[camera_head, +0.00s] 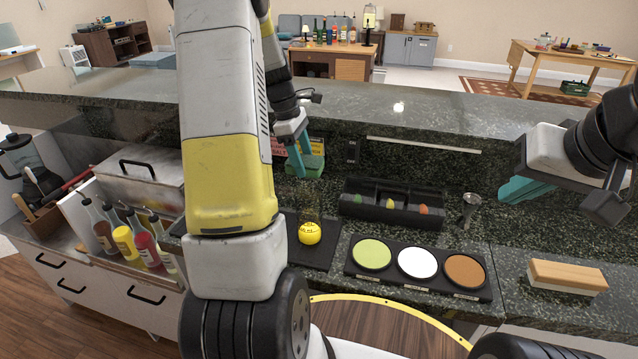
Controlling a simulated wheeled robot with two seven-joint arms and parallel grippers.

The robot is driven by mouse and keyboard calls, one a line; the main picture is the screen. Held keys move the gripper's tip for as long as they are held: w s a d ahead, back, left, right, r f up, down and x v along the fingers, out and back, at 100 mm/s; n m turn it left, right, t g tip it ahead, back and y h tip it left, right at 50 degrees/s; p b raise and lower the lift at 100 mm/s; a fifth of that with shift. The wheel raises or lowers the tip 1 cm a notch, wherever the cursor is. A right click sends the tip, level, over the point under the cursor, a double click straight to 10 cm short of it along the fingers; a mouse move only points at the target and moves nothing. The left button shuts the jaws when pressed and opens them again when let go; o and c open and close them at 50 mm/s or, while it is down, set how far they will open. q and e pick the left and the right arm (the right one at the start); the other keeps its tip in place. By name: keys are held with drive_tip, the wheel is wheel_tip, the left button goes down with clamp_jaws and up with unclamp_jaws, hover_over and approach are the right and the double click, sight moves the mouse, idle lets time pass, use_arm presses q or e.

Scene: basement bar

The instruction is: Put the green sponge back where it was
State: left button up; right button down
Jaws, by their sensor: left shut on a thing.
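The green sponge (314,166) is at the back of the counter, in front of the low dark stone wall. My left gripper (300,164) is shut on it with its teal fingers; my own arm passes close by on the left. Whether the sponge touches a surface below is hard to tell. My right gripper (524,190) hangs at the right above the counter, away from the sponge. Its teal fingers are seen edge-on, so their opening is unclear.
A yellow lemon-like thing (310,233) sits on a black mat (322,256). A black garnish tray (360,211), a jigger (468,208), a holder with three coloured discs (396,279) and a wooden block (567,276) occupy the right.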

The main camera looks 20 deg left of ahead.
use_arm(q)
wheel_tip(320, 180, down, 9)
drive_tip(key=shift+f, duration=0.1)
idle(0.3)
drive_tip(key=shift+f, duration=0.1)
drive_tip(key=o, duration=1.3)
drive_tip(key=v, duration=1.2)
drive_tip(key=s+d+r+m+t, duration=0.2)
drive_tip(key=s+d+r+m, duration=0.35)
drive_tip(key=r, duration=0.35)
drive_tip(key=s+d+r+m+t, duration=0.2)
drive_tip(key=s+d+m, duration=0.3)
drive_tip(key=s+m, duration=0.2)
drive_tip(key=s+d+r+m+t, duration=0.2)
drive_tip(key=s+d+m, duration=0.3)
drive_tip(key=s, duration=0.5)
drive_tip(key=shift+d+r+m+y, duration=0.4)
drive_tip(key=shift+r+m, duration=0.3)
drive_tip(key=shift+m, duration=0.15)
